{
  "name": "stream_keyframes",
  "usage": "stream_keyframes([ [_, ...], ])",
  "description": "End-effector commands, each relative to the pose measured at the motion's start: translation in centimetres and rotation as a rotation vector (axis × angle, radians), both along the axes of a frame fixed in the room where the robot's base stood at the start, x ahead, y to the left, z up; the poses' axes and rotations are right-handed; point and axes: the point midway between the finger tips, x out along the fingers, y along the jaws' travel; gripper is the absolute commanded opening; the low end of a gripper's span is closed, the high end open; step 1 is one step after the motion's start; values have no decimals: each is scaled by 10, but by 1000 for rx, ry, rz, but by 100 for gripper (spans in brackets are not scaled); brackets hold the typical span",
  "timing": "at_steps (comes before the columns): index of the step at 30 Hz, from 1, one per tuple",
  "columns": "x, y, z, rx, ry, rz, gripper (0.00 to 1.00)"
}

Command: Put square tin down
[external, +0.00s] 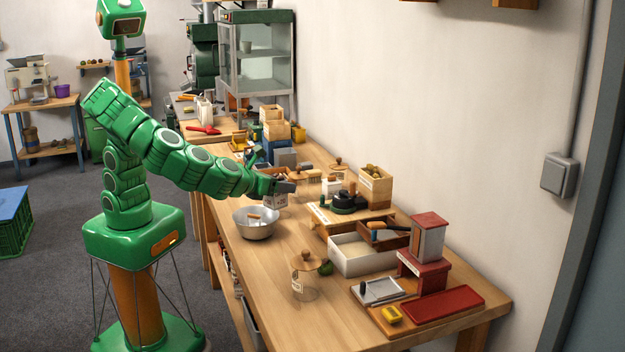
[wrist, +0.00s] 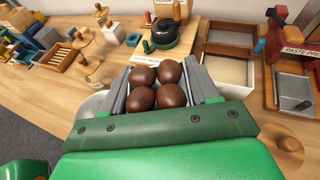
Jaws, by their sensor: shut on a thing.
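My gripper (external: 285,187) is stretched out over the bench, near its middle. It is shut on the square tin (external: 274,201), which shows as a small pale shape under the fingers. In the wrist view the grey fingers of my gripper (wrist: 158,82) stand on both sides of several shiny brown chestnuts (wrist: 157,86) in the tin. The tin's walls are mostly hidden by the fingers and chestnuts. I cannot tell whether the tin's bottom touches the bench.
A metal bowl (external: 255,222) stands just in front of my gripper. A white open tray (external: 362,256) and a dark round device (external: 347,201) on a wooden board are to the right. Blocks and boxes crowd the back. Bare wood (external: 250,260) shows at the front.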

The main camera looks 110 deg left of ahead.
Motion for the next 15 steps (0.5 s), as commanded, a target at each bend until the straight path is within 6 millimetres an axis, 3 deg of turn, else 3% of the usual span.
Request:
stream_keyframes([
  [1,7,-23,0,0,-1,-46,26],
  [9,26,-127,-2,7,6,-247,26],
  [15,30,-181,-3,7,5,-349,26],
])
